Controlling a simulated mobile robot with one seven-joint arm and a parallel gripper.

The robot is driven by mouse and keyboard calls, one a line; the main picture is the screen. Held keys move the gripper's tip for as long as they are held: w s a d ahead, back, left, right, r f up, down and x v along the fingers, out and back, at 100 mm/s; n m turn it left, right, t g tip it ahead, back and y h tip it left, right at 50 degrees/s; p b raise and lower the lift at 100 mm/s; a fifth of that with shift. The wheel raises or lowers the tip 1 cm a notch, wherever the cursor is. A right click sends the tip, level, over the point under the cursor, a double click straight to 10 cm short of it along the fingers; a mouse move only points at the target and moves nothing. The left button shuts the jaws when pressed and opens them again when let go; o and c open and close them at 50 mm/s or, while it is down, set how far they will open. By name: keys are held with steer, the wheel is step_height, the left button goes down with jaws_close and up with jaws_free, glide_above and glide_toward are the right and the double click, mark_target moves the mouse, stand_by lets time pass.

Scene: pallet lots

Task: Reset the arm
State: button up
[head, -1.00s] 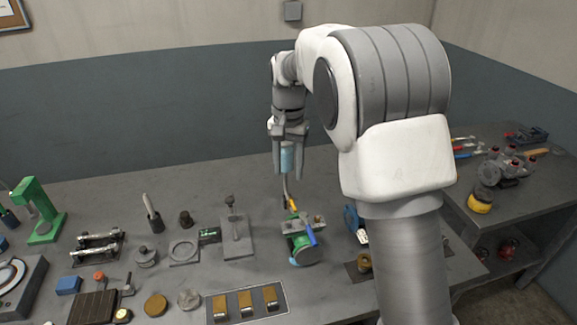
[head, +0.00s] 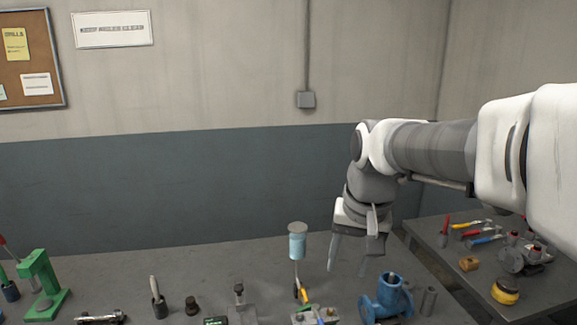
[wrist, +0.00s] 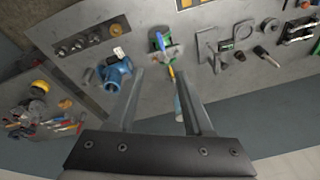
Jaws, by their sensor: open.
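My gripper (head: 350,262) is open and empty, with its fingers pointing down above the back right part of the workbench. It also shows in the wrist view (wrist: 158,85), with a clear gap between its two fingers. The arm is bent and reaches in from the right of the head view. A light-blue cylinder (head: 297,243) with a grey top and a thin stem below is just left of the gripper, apart from it. I cannot tell what holds it up.
A blue pipe fitting (head: 387,298) stands below and right of the gripper. A green press (head: 40,285) is at far left. A side bench (head: 425,228) with hand tools and a yellow-based item (head: 506,291) is at right. The wall behind is bare near the arm.

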steer(key=s+d+f+n+t, duration=0.2)
steer(key=s+d, duration=0.1)
steer(key=s, duration=1.2)
steer(key=shift+s+d+f+t+h, duration=0.15)
steer(key=shift+d+t+h, duration=0.15)
steer(key=shift+d+t, duration=0.1)
